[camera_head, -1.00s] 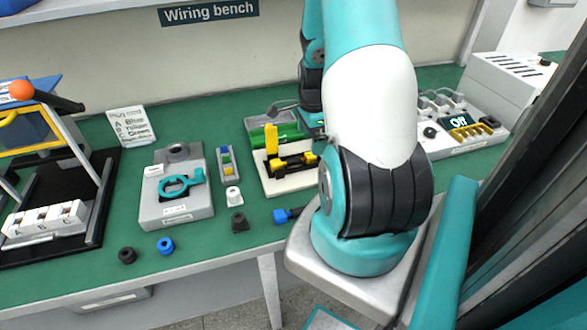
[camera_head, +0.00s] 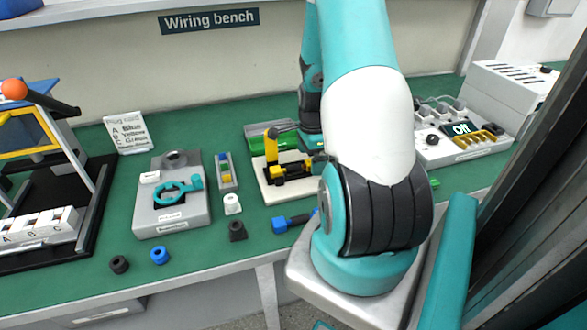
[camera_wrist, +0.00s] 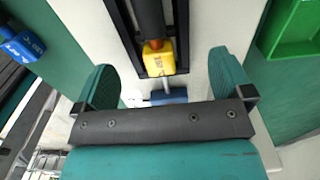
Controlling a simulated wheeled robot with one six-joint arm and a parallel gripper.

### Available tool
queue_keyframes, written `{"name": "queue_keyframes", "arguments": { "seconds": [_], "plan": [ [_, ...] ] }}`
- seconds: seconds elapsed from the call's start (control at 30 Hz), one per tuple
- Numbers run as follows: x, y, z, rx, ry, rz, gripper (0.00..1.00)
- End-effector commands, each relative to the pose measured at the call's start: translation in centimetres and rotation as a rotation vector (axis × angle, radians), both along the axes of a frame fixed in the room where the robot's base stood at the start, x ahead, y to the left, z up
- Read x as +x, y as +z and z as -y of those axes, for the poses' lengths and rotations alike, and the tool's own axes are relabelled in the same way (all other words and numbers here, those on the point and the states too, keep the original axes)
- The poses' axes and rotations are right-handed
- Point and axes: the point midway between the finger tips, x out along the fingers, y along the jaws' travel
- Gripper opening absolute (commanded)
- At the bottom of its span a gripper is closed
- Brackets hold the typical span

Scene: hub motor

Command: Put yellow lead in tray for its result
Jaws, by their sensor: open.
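The yellow lead's plug (camera_wrist: 158,60) lies in a black fixture in the wrist view, with a black cable running up from it. A metal pin and a small blue part (camera_wrist: 170,96) are just below the plug. My gripper (camera_wrist: 168,78) is open, its teal fingers spread wide on either side, with nothing held between them. In the head view the yellow and black fixture (camera_head: 290,172) stands on a cream board (camera_head: 273,193); my arm hides most of my gripper. A green tray (camera_wrist: 298,28) shows at the upper right of the wrist view, and behind the board in the head view (camera_head: 290,143).
A blue plug (camera_head: 280,225) lies in front of the board. White (camera_head: 232,204), black and blue (camera_head: 160,255) caps stand to its left. A grey fixture with a teal ring (camera_head: 172,213) and a white A-B-C rack (camera_head: 38,226) are farther left. A unit reading Off (camera_head: 461,128) is at right.

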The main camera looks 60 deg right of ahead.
Motion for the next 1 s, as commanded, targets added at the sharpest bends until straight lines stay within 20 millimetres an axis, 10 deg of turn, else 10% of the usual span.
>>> {"name": "queue_keyframes", "arguments": {
  "seconds": [1.0],
  "plan": [
    [0.01,-1.04,0.01,0.0,0.0,0.0,0.98]
  ]
}}
